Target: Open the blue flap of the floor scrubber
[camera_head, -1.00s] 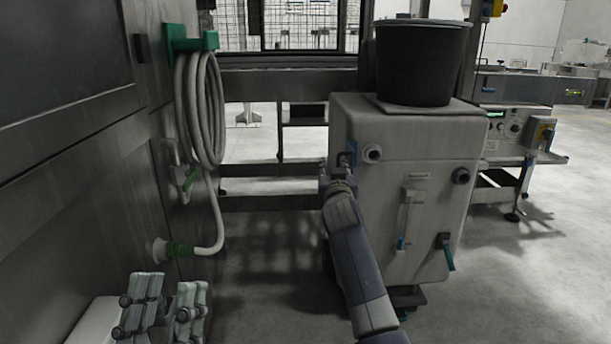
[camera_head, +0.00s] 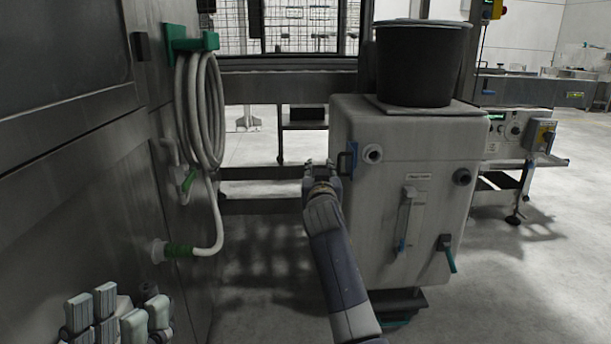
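The floor scrubber (camera_head: 432,205) is the pale grey box-shaped machine right of centre. A small blue part (camera_head: 349,160), which looks like the flap, is at the upper left of its front face. I cannot tell whether the flap is open. My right gripper (camera_head: 319,164) is just left of the blue part, with its fingertips pointing away from me. A small gap shows between its fingertips, and nothing is visible in it. My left gripper (camera_head: 118,312) is at the bottom left, far from the scrubber, partly cut off by the frame edge. Its finger opening is unclear.
A dark bucket (camera_head: 420,62) stands on the scrubber. A steel wall (camera_head: 70,190) with a coiled white hose (camera_head: 203,115) on a green holder is at the left. A teal lever (camera_head: 447,252) is low on the scrubber's front. Open floor (camera_head: 255,290) lies between wall and scrubber.

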